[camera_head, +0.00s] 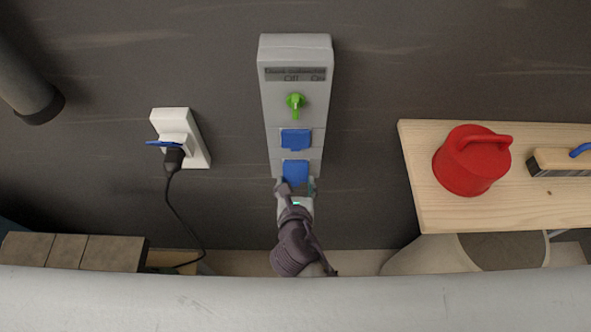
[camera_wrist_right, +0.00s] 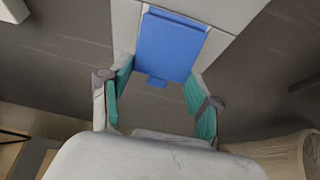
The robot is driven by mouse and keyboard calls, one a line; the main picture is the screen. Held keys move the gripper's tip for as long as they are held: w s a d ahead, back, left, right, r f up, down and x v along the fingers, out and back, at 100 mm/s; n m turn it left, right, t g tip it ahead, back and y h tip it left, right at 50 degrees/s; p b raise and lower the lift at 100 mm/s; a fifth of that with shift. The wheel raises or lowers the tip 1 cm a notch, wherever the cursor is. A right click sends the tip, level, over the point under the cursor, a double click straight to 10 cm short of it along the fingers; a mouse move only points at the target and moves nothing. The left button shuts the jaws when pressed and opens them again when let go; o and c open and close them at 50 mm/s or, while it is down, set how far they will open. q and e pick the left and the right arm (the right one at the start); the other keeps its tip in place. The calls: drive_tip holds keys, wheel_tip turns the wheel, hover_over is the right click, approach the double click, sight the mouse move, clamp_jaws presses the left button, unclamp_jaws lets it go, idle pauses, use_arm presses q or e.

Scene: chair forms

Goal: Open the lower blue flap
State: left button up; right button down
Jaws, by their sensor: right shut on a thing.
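A tall grey panel (camera_head: 294,60) has two blue flaps on its lower half. The lower blue flap (camera_head: 295,171) is at its bottom end, and the upper blue flap (camera_head: 295,138) is just above it. In the right wrist view the lower blue flap (camera_wrist_right: 170,45) looks flat against the panel, with a small tab at its lower edge. Exact finger contact is hard to make out. My left gripper is not in view.
A green knob (camera_head: 295,101) is higher on the panel. A white socket (camera_head: 199,150) with a black plug and cable is to the left. A wooden shelf (camera_head: 430,200) with a red lidded container (camera_head: 472,165) and a brush (camera_head: 563,162) is to the right.

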drive_tip(key=shift+s+r+g+p, duration=0.25)
drive_tip(key=shift+r+g+p, duration=0.1)
drive_tip(key=shift+g, duration=0.45)
drive_tip(key=shift+c, duration=1.2)
unclamp_jaws()
drive_tip(key=shift+s, duration=0.1)
drive_tip(key=v, duration=1.2)
